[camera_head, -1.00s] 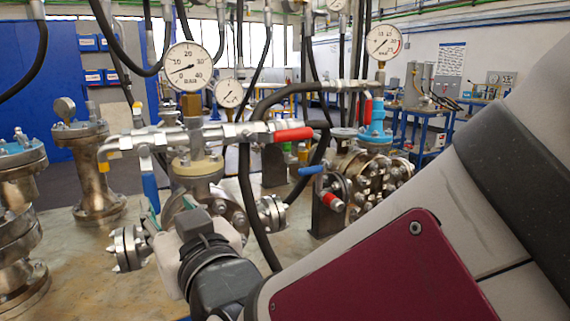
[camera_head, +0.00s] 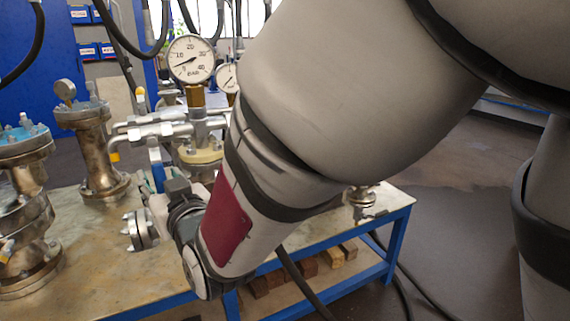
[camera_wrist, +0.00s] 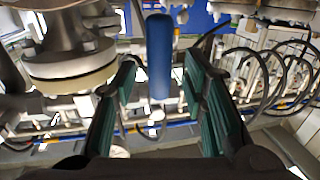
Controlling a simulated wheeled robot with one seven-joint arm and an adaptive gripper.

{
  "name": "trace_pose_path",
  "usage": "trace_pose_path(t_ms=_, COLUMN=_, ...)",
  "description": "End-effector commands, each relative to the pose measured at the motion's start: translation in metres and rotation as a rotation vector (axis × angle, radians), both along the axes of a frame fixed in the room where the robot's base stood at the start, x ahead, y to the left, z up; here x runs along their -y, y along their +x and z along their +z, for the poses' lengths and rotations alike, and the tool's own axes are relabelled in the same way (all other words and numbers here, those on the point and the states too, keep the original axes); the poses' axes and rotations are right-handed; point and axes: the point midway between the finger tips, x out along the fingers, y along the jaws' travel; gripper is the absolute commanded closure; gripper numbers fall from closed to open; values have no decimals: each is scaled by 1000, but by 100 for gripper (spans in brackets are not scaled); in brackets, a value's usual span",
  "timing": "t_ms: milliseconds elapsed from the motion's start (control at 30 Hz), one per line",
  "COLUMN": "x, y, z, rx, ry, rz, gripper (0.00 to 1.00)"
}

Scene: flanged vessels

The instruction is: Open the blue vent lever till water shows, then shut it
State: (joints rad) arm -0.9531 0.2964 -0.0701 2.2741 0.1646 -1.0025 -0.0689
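The blue vent lever (camera_wrist: 160,55) hangs down as a rounded blue handle in the wrist view. It lies between the two fingers of my gripper (camera_wrist: 160,82), with a visible gap on each side. The green-padded fingers are apart and hold nothing. In the head view the blue lever (camera_head: 157,172) shows as a short upright strip below the silver valve pipework (camera_head: 158,132). My gripper is close in front of it there, partly hidden by its own wrist. A pressure gauge (camera_head: 191,58) stands above the pipework. No water is visible.
Flanged steel vessels (camera_head: 92,150) stand on the bench (camera_head: 75,270) at left. A flange (camera_wrist: 70,62) is close to my left finger in the wrist view. Hoses hang above and run below the bench. My arm hides much of the right side. Open floor (camera_head: 450,240) lies right of the bench.

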Motion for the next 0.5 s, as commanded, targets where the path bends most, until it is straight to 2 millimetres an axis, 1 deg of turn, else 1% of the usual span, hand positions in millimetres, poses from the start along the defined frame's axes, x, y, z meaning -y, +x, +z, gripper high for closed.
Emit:
trace_pose_path(t_ms=100, x=-9, y=10, z=0, rx=0, ry=0, rz=0, gripper=61)
trace_pose_path(t_ms=200, x=-13, y=14, z=0, rx=0, ry=0, rz=0, gripper=61)
trace_pose_path(t_ms=500, x=-14, y=16, z=0, rx=0, ry=0, rz=-1, gripper=61)
